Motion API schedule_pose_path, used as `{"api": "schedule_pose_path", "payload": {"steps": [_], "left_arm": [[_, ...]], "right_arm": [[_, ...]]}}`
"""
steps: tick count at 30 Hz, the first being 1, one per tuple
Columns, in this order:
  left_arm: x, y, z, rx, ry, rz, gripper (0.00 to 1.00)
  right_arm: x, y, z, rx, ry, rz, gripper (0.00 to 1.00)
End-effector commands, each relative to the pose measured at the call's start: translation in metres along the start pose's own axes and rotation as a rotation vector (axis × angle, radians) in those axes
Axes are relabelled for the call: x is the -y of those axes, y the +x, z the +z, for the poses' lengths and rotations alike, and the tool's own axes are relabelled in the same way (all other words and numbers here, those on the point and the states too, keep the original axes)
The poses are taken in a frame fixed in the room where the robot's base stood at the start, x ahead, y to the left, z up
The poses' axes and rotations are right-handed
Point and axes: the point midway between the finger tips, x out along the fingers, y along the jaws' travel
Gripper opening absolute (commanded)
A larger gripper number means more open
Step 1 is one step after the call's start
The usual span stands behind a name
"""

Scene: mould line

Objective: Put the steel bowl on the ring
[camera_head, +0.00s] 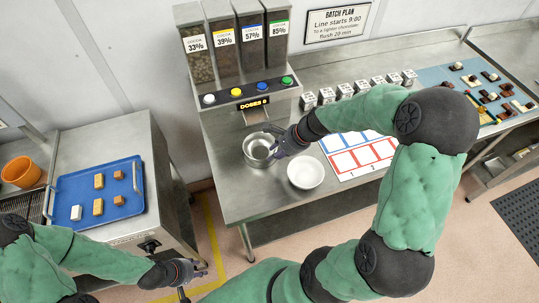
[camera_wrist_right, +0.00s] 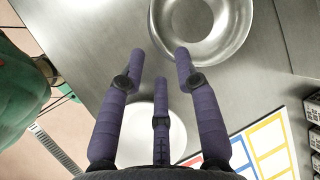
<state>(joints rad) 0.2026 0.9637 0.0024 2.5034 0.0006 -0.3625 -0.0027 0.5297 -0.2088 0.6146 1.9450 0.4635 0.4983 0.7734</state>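The steel bowl (camera_head: 257,151) stands on the steel bench below the dispenser, left of a white bowl. My right gripper (camera_head: 279,143) is at its right side. In the right wrist view the steel bowl (camera_wrist_right: 228,40) is just beyond the fingertips, cut off by the top edge. There the fingers of my right gripper (camera_wrist_right: 160,58) are spread, with nothing between them. My left gripper (camera_head: 196,276) is low on the left, over the floor near the side table, with fingers apart and empty. I cannot make out a ring in either view; the bowl or arm may hide it.
The white bowl (camera_head: 306,173) stands close to the right gripper. A card with red and blue frames (camera_head: 362,155) lies to its right. Small labelled cubes (camera_head: 345,91) line the back. The dispenser (camera_head: 240,60) stands behind. A blue tray (camera_head: 75,188) lies on the left table.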

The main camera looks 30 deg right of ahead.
Motion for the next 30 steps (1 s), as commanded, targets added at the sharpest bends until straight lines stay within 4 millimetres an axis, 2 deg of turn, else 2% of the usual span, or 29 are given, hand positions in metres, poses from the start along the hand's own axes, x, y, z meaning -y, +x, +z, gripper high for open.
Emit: {"api": "schedule_pose_path", "payload": {"steps": [1,3,10,30], "left_arm": [[-0.002,-0.004,0.0,0.0,0.0,0.0,0.4],[-0.002,-0.007,0.0,0.0,0.0,0.0,0.4],[-0.004,-0.011,0.0,0.0,0.0,0.0,0.4],[-0.004,-0.011,0.0,0.0,0.0,0.0,0.4]], "right_arm": [[0.002,-0.013,0.0,-0.002,0.002,-0.004,0.33],[0.001,-0.024,0.0,-0.003,0.002,-0.003,0.33],[0.0,-0.047,0.0,-0.001,0.002,-0.001,0.33],[0.0,-0.05,0.0,0.0,0.001,0.0,0.33]]}}
